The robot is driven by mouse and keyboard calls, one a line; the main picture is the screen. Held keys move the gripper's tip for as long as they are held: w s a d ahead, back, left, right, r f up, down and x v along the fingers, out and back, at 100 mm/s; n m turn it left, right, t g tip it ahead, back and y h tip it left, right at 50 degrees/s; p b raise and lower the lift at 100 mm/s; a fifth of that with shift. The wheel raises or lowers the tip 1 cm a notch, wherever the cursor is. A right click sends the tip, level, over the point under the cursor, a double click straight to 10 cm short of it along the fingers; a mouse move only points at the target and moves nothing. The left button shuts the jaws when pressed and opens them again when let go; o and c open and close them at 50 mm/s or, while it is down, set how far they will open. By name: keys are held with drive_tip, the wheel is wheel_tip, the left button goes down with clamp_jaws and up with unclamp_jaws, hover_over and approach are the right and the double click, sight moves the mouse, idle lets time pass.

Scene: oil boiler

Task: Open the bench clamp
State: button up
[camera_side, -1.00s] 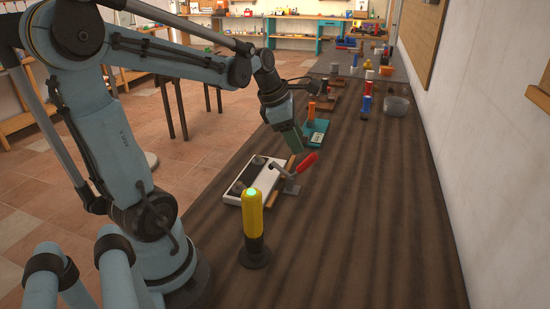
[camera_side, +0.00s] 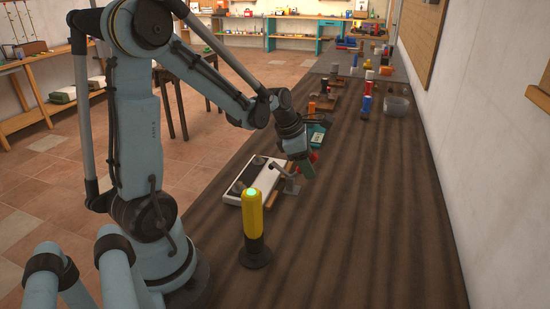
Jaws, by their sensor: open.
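The bench clamp (camera_side: 291,187) stands on the dark bench at the right edge of a white plate. Its red handle (camera_side: 314,156) is mostly hidden behind my gripper; only a small red part shows. My gripper (camera_side: 309,175) is open and points down over the handle. In this view it overlaps the handle, and I cannot tell whether it touches it or whether the handle lies between the fingers.
The white plate (camera_side: 240,197) with dark round parts lies left of the clamp. A yellow signal lamp (camera_side: 253,213) with a green top stands in front. The bench to the right is clear.

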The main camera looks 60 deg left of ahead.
clamp_jaws()
idle(0.3)
drive_tip(key=shift+w+d+f+g+y, duration=0.5)
drive_tip(key=shift+g+y, duration=0.3)
drive_tip(key=shift+g, duration=0.1)
drive_tip(key=shift+w+d+f+m+g+y, duration=0.2)
drive_tip(key=shift+f+m+g+y, duration=0.1)
drive_tip(key=shift+f+g+y, duration=0.3)
drive_tip(key=shift+r, duration=0.1)
unclamp_jaws()
